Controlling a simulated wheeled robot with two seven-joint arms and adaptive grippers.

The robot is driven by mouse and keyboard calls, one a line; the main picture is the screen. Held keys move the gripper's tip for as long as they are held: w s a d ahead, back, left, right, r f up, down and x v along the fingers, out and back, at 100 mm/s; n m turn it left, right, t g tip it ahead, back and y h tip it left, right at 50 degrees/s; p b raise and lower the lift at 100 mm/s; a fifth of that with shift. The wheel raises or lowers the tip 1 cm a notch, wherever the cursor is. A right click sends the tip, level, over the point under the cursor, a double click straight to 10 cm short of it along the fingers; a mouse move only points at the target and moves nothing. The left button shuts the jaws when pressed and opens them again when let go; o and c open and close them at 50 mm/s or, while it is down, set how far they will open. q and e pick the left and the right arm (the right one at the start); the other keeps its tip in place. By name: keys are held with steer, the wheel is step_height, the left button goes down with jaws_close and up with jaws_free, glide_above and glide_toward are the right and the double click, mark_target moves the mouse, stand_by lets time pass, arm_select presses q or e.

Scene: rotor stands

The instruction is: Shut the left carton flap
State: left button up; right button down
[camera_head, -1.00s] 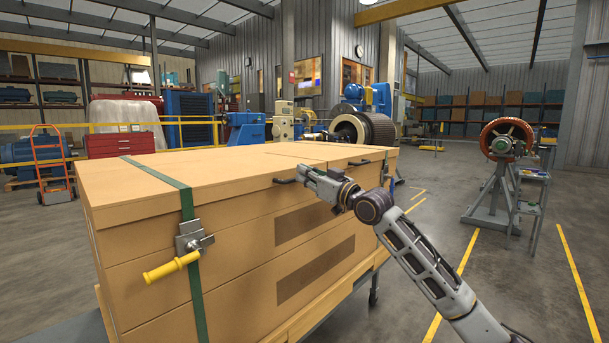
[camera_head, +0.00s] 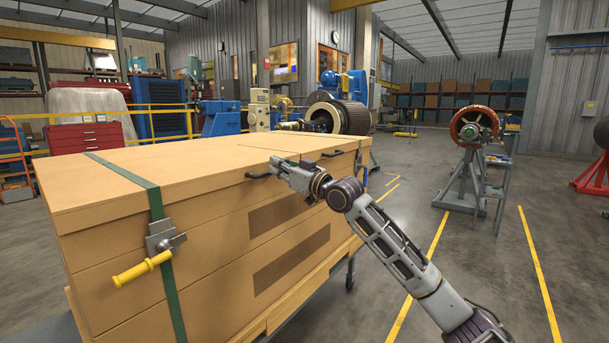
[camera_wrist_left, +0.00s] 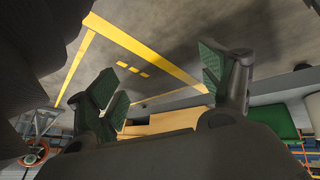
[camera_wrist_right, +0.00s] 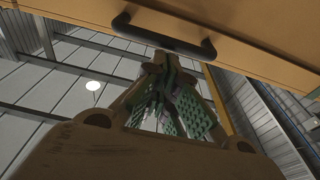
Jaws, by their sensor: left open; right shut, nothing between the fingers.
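The large tan carton (camera_head: 95,235) stands at left and centre in the head view. Its left flap (camera_head: 130,175) lies flat across the top, with a green strap (camera_head: 155,200) over it. A black handle (camera_head: 257,176) is on the flap's front edge. My right gripper (camera_head: 278,164) is shut and empty, right beside this handle. In the right wrist view its closed fingers (camera_wrist_right: 168,72) are close to a black handle (camera_wrist_right: 165,38); I cannot tell whether they touch. My left gripper (camera_wrist_left: 165,88) is open and empty, seen only in the left wrist view.
A latch with a yellow grip (camera_head: 142,269) sticks out from the carton's front. A second black handle (camera_head: 332,153) is farther along the edge. A rotor on a stand (camera_head: 474,126) is at right.

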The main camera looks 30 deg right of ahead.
arm_select(q)
steer(key=shift+g+y, duration=0.4)
steer(key=shift+w+r+p+v, duration=0.2)
steer(key=shift+p+v, duration=0.35)
steer(key=shift+v, duration=0.8)
steer(key=shift+w+r+p+v, duration=0.1)
steer(key=shift+w+p+v, duration=0.3)
steer(key=shift+v, duration=1)
arm_select(e)
steer(key=v, duration=0.9)
steer(key=shift+s, duration=0.25)
arm_select(q)
steer(key=shift+s+d, duration=0.15)
steer(key=shift+d, duration=0.05)
arm_select(e)
steer(key=shift+f, duration=0.1)
arm_select(q)
steer(key=shift+f+m, duration=0.1)
steer(key=shift+m, duration=0.2)
